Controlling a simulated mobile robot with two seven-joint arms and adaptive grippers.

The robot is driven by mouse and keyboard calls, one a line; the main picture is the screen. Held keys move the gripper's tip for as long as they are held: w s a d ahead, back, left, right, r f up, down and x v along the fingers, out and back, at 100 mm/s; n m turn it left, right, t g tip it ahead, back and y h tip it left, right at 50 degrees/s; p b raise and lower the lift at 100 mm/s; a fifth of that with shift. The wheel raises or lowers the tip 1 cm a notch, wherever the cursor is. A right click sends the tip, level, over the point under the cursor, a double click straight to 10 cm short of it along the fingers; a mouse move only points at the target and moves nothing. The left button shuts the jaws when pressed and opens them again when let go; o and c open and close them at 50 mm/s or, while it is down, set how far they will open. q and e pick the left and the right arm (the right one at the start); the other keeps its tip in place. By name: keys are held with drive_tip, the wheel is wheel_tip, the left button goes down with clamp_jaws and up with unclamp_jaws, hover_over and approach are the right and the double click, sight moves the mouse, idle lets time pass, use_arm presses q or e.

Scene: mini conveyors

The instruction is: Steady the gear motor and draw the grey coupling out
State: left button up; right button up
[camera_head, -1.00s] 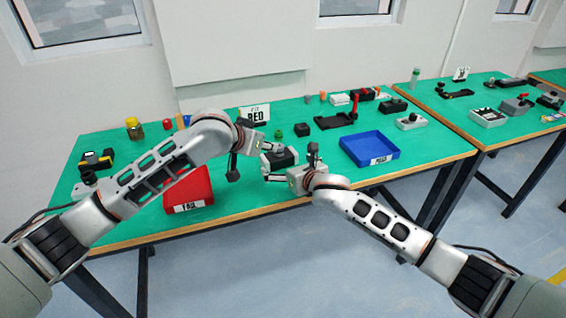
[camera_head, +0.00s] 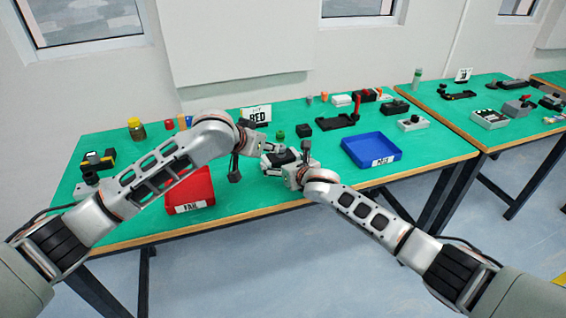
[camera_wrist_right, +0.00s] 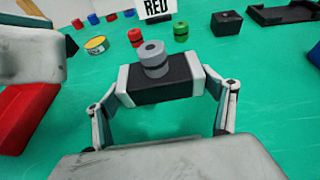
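The gear motor (camera_wrist_right: 162,89) is a black block lying on the green table, with the grey coupling (camera_wrist_right: 152,58) standing upright on its top. In the head view the gear motor (camera_head: 281,157) is partly hidden by my grippers. My right gripper (camera_wrist_right: 166,84) has its two pale fingertips against opposite ends of the block, with no clear gap. It also shows in the head view (camera_head: 283,163). My left gripper (camera_head: 254,142) is up to the left of the motor, apart from the coupling. Part of it shows at the left of the wrist view (camera_wrist_right: 28,55); its fingertips are unclear.
The red FAIL tray (camera_head: 190,187) lies left of the motor and the blue PASS tray (camera_head: 371,148) right. A RED sign (camera_head: 256,114), a green cylinder (camera_wrist_right: 181,31), a red one (camera_wrist_right: 135,36) and a black box (camera_wrist_right: 226,21) stand behind. Table around the motor is clear.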

drive_tip(key=c, duration=0.5)
drive_tip(key=shift+s+d+f, duration=0.1)
drive_tip(key=shift+f, duration=0.25)
idle(1.0)
drive_tip(key=o, duration=1.5)
drive_tip(key=shift+r, duration=0.1)
drive_tip(key=shift+r, duration=0.1)
